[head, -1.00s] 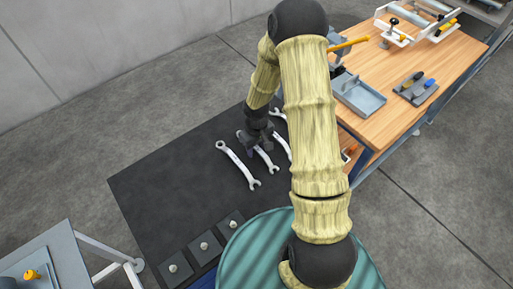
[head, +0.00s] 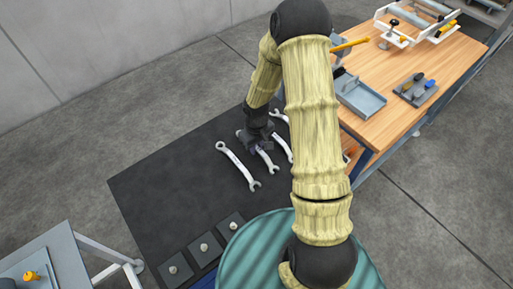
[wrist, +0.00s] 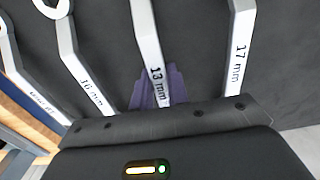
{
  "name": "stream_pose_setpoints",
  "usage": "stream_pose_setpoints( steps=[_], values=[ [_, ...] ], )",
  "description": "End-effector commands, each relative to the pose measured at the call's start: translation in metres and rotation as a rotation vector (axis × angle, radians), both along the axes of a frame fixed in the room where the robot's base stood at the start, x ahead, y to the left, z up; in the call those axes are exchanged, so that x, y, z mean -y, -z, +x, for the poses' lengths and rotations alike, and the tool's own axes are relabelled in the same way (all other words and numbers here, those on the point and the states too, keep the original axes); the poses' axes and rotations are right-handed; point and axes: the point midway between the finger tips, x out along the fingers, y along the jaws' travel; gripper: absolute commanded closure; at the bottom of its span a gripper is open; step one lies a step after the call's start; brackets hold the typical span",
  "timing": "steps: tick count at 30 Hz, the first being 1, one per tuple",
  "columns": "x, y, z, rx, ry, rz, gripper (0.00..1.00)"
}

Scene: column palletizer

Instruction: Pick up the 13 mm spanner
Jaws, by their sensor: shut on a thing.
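The 13 mm spanner (wrist: 150,50) is silver with a dark "13 mm" label on its shaft. In the wrist view it runs up from between the purple finger pads of my gripper (wrist: 157,88). My gripper is shut on its shaft. In the head view my gripper (head: 256,142) is low over the black mat, with the lower end of the 13 mm spanner (head: 268,161) showing below it. Its other end is mostly hidden by the gripper. I cannot tell whether the spanner is touching the mat or just above it.
The 17 mm spanner (head: 238,165) lies close on the left on the black mat (head: 160,190); it is at right in the wrist view (wrist: 241,50). Other spanners (wrist: 80,65) lie on the opposite side. A wooden bench (head: 400,120) stands right. The mat's left part is clear.

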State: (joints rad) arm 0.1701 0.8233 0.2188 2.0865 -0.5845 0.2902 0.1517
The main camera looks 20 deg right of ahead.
Motion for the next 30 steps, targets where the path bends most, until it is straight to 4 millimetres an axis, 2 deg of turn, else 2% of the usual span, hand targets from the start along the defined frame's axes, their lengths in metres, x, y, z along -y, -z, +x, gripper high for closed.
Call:
stream_pose_setpoints(
  steps=[15, 20, 30],
  values=[
    [0.001, -0.083, 0.001, 0.004, 0.001, -0.002, 1.0],
    [0.001, -0.092, 0.0, 0.001, 0.001, -0.001, 1.0],
    [0.0, -0.092, 0.0, 0.0, 0.0, -0.001, 1.0]
  ],
)
